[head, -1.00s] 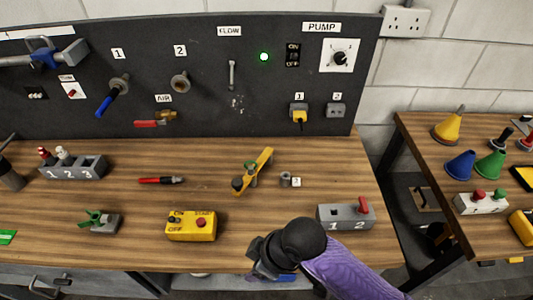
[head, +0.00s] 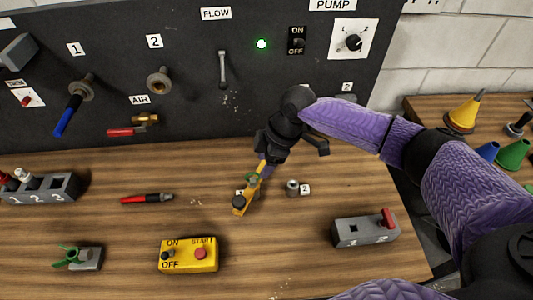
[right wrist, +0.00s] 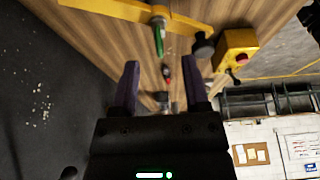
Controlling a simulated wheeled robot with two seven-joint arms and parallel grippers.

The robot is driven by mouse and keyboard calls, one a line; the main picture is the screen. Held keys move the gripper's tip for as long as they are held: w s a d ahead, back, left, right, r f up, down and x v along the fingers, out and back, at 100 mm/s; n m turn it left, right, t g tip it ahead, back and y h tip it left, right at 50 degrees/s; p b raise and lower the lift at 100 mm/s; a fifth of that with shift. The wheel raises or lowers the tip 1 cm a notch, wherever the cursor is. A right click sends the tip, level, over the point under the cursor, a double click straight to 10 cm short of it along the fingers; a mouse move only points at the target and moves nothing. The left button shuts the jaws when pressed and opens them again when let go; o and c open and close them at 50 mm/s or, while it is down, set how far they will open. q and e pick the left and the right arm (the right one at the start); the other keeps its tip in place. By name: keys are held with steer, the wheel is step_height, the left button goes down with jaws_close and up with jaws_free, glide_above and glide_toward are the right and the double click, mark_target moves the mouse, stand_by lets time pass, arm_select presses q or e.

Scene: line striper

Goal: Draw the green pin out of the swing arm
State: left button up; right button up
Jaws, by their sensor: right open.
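The yellow swing arm (head: 240,208) lies slantwise over the bench, with a dark knob at its near end. The green pin (head: 251,177) stands in it, its ring-shaped top showing in the head view. In the right wrist view the green pin (right wrist: 158,38) sticks out of the yellow swing arm (right wrist: 110,9). My right gripper (head: 264,162) is at the far end of the swing arm, close to the pin. In the right wrist view its jaws (right wrist: 160,78) are open and empty, with the pin beyond the fingertips. My left gripper is not in view.
A small metal post (head: 292,187) marked 2 stands right of the swing arm. A yellow ON/OFF box (head: 188,256), a red marker (head: 147,198) and a grey switch box (head: 365,232) lie around. The dark panel (head: 190,50) rises behind.

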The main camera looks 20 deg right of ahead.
mark_target(255, 179)
steer(key=b+x, duration=0.4)
steer(key=x, duration=0.2)
steer(key=shift+a+f, duration=0.1)
steer(key=shift+f, duration=0.15)
steer(key=shift+w+a+f, duration=0.15)
steer(key=shift+f, duration=0.2)
steer(key=shift+r, duration=0.1)
steer(key=shift+c, duration=0.7)
jaws_close()
